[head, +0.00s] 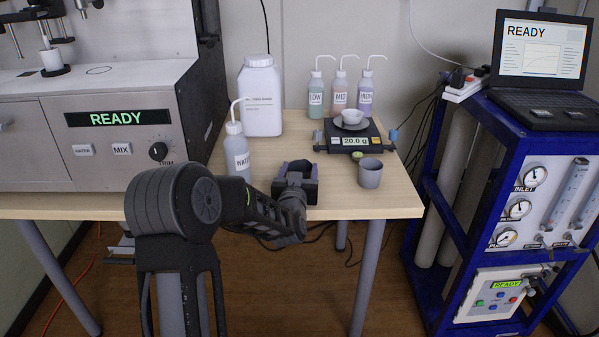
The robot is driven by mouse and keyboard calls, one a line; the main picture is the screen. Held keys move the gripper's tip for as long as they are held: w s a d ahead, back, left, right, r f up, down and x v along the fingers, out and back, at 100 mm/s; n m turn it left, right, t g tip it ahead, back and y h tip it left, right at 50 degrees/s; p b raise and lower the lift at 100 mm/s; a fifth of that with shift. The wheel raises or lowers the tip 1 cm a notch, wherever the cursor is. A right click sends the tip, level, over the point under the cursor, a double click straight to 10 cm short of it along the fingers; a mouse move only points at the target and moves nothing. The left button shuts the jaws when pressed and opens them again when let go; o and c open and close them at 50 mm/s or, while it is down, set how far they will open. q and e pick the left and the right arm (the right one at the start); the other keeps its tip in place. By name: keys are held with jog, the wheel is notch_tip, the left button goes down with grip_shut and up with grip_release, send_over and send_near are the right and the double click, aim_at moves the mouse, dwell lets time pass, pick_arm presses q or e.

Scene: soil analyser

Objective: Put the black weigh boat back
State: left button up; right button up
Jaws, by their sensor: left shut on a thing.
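My left arm reaches in from the bottom left, and its gripper (296,184) is over the front edge of the wooden table. The gripper is shut on a small dark, open-topped thing that looks like the black weigh boat (297,168). The jaws hide part of it, and I cannot tell whether it touches the table. My right gripper is not in view.
A balance (352,142) reading 20.0 g bears a pale dish (351,118). A grey cup (370,174) stands right of the gripper, and a wash bottle (237,155) stands left. A large white bottle (260,95) and several labelled bottles stand behind. The table's right front corner is clear.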

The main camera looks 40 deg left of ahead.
pick_arm(q)
jog(key=shift+f, duration=0.15)
jog(key=o, duration=1)
jog(key=shift+o, duration=0.2)
jog(key=shift+r, duration=0.35)
jog(key=v, duration=1.2)
jog(key=shift+f+p, duration=0.2)
jog(key=shift+p, duration=0.1)
